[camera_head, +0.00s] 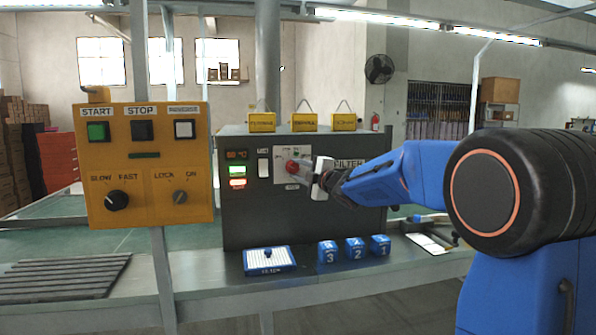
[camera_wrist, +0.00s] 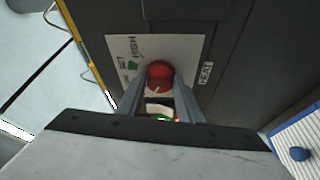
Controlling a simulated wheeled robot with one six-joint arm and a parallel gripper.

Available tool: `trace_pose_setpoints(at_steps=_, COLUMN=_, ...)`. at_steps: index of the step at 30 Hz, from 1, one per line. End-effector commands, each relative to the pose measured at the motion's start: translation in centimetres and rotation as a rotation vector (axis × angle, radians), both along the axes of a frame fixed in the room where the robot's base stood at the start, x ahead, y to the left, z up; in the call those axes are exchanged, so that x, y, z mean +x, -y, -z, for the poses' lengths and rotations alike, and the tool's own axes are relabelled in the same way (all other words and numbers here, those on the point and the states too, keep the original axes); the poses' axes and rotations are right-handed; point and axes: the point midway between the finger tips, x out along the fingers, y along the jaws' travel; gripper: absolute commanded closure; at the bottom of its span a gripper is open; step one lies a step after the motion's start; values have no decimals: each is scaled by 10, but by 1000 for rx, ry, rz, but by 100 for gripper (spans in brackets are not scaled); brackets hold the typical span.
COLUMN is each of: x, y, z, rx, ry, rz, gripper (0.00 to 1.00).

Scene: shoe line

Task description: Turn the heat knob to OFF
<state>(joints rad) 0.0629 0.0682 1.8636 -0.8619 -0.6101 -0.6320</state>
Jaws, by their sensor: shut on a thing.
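The heat knob is red and round. It sits on a white plate on the front of the dark grey machine (camera_head: 350,215). In the head view the knob (camera_head: 292,167) shows just left of my gripper (camera_head: 303,170). In the wrist view the knob (camera_wrist: 160,72) is between the two fingertips of my gripper (camera_wrist: 159,88), which is shut on it. The white plate (camera_wrist: 118,50) carries the words HIGH, SET and HEAT and a green mark. The OFF label and the knob's pointer direction cannot be made out; the fingers cover part of the plate.
A yellow control box (camera_head: 150,220) with buttons and two dark knobs stands to the left. Lit indicators (camera_head: 237,171) are left of the plate. A blue-and-white tray (camera_head: 270,261) and numbered blue blocks (camera_head: 355,248) lie on the bench below. Yellow tags (camera_head: 303,122) stand on top.

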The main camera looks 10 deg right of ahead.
Motion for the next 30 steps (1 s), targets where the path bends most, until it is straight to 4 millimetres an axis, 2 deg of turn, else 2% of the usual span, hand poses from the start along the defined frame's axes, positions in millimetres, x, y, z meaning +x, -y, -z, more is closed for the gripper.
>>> trace_pose_setpoints(at_steps=2, x=1, y=0, z=-4, rx=0, ry=7, rz=-1, gripper=89)
trace_pose_setpoints(at_steps=3, x=1, y=0, z=-4, rx=1, ry=7, rz=-1, gripper=64)
trace_pose_setpoints(at_steps=5, x=1, y=0, z=-4, rx=0, ry=7, rz=-1, gripper=50)
trace_pose_setpoints(at_steps=17, x=-4, y=2, z=-1, rx=1, ry=2, rz=0, gripper=49)
trace_pose_setpoints(at_steps=23, x=-29, y=12, z=0, rx=0, ry=3, rz=1, gripper=49)
trace_pose_setpoints(at_steps=30, x=-73, y=31, z=3, rx=1, ry=4, rz=2, gripper=49)
